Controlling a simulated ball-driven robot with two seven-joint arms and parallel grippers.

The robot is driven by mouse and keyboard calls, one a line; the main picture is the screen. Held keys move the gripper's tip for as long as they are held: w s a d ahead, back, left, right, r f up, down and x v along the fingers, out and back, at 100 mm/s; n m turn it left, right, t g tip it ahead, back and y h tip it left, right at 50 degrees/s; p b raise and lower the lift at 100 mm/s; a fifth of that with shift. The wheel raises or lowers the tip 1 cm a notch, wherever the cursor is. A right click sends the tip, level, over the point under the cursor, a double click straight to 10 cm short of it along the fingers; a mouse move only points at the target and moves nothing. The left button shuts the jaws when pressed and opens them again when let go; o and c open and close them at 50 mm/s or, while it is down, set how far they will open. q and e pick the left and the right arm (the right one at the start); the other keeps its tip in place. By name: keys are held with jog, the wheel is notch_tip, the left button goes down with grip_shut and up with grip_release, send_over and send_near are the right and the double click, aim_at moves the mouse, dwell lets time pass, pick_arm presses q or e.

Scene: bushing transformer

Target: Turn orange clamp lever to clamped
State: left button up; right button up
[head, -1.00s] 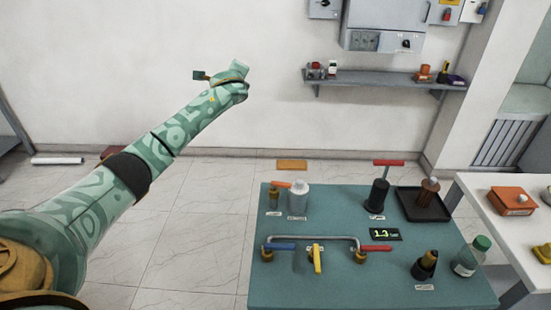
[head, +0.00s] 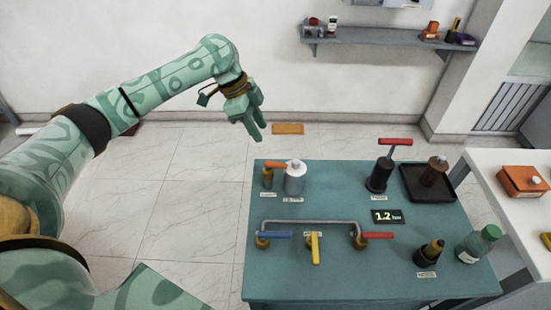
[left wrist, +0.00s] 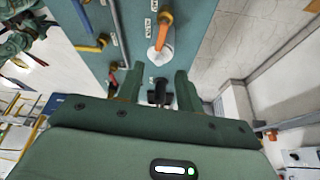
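The orange clamp lever (head: 275,165) sits on a small brass post at the back left of the teal table (head: 340,285). It points right, toward a silver-white cylinder (head: 294,180) beside the post. In the left wrist view the orange lever (left wrist: 164,30) reaches over the cylinder (left wrist: 157,55). My right gripper is not in view.
Blue (head: 275,235), yellow (head: 315,247) and red (head: 377,236) valve handles stand along a pipe toward the front. A black post with a red T-handle (head: 395,142) and a dark tray (head: 440,212) are at the back right. A display (head: 387,217) reads 1.2.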

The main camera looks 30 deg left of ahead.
aim_at(280, 163)
pick_arm(q)
jog(key=b+x, duration=0.2)
jog(key=x, duration=0.9)
jog(key=shift+d+f+b, duration=0.15)
jog(key=shift+b, duration=0.2)
jog(key=shift+w+d+f, duration=0.1)
jog(key=shift+d+f, duration=0.05)
jog(key=shift+f, duration=0.2)
grip_shut()
jog(key=n+p, duration=0.1)
jog(key=p, duration=0.3)
jog(key=shift+w+r+t, duration=0.15)
jog(key=shift+r+t, duration=0.15)
jog(key=shift+r, duration=0.1)
jog(key=shift+f+n+p, duration=0.1)
jog(key=shift+n+p, duration=0.3)
jog(key=shift+p, duration=0.1)
jog(key=shift+f, duration=0.25)
